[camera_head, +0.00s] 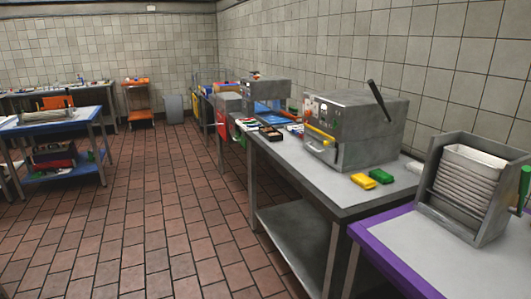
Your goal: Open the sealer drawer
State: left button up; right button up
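A grey metal box-shaped machine, which looks like the sealer (367,120), stands on a steel-topped table at the right of the head view. Its front faces left and has small buttons or labels near the top. A yellow bar (320,133) runs across the front. Below it is a drawer-like front part with a metal handle (318,149); it looks closed, though it is small in view. A black lever (377,94) sticks up from the machine's right side. Neither of my grippers is in view.
Yellow (363,182) and green (381,176) blocks lie before the machine. A grey rack of white trays (467,181) stands on a purple-edged table at right. Another machine (268,88) is farther back. Tiled floor (160,215) left of the tables is clear.

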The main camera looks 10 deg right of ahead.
aim_at(330, 153)
jog(key=i+j+z, duration=0.1)
jog(key=i+z, duration=0.25)
jog(key=i+j+z, duration=0.2)
jog(key=i+z, duration=0.2)
jog(key=i+j+z, duration=0.45)
jog(key=i+j, duration=0.65)
jog(key=j, duration=0.2)
jog(key=i+j+z, duration=0.15)
jog(key=i+j, duration=0.25)
jog(key=i+j+z, duration=0.1)
jog(key=i+j, duration=0.2)
jog(key=j, duration=0.3)
jog(key=i+j, duration=0.3)
jog(key=j, duration=0.2)
jog(key=i+j, duration=0.35)
jog(key=j, duration=0.1)
